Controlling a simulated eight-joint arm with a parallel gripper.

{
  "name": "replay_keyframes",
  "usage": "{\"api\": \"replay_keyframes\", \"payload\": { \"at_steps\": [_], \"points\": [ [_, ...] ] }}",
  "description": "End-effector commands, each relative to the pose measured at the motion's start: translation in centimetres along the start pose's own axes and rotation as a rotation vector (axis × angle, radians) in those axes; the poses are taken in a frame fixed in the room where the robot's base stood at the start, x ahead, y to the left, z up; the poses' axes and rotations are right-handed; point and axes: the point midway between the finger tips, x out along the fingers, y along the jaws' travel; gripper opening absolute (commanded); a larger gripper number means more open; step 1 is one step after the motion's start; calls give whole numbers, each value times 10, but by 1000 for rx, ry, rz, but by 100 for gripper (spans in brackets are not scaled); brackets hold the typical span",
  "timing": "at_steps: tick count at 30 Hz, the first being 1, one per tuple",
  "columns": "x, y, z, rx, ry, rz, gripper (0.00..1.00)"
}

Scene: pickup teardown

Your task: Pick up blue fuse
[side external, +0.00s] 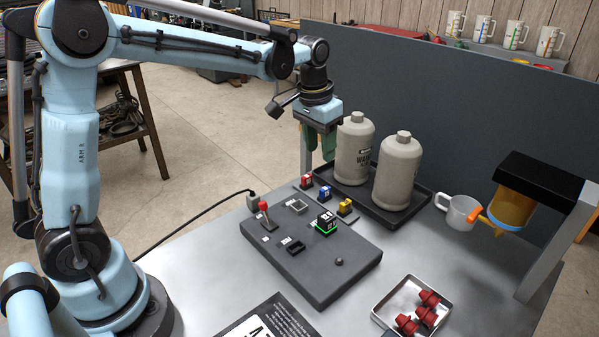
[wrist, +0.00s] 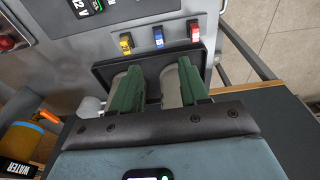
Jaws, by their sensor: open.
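The blue fuse (side external: 325,192) stands on a small holder between the red fuse (side external: 306,181) and the yellow fuse (side external: 345,206), along the back edge of the grey panel. In the wrist view the blue fuse (wrist: 158,37) is in the middle of the row, beyond the fingertips. My gripper (side external: 322,145) has green fingers pointing down and is raised above and behind the fuse row, close to the left jug. In the wrist view my gripper (wrist: 157,70) is open and empty, its fingers apart from the fuse.
Two beige jugs (side external: 354,150) (side external: 397,172) stand on a black tray (side external: 425,196) behind the fuses. A grey panel (side external: 325,272) carries a red-topped lever and a green-lit block. A mug (side external: 458,212), water dispenser (side external: 520,205) and metal tray (side external: 383,309) of red parts are at right.

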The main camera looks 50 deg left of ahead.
Motion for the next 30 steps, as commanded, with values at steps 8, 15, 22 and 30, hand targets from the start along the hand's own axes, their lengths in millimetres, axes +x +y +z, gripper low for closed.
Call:
{"api": "replay_keyframes", "payload": {
  "at_steps": [8, 15, 22, 30],
  "points": [
    [42, 0, 0, 0, 4, 0, 45],
    [64, 0, 0, 0, 3, 0, 45],
    [86, 1, -2, 0, 3, 0, 45],
    [115, 2, -3, 0, 3, 0, 45]
  ]
}}
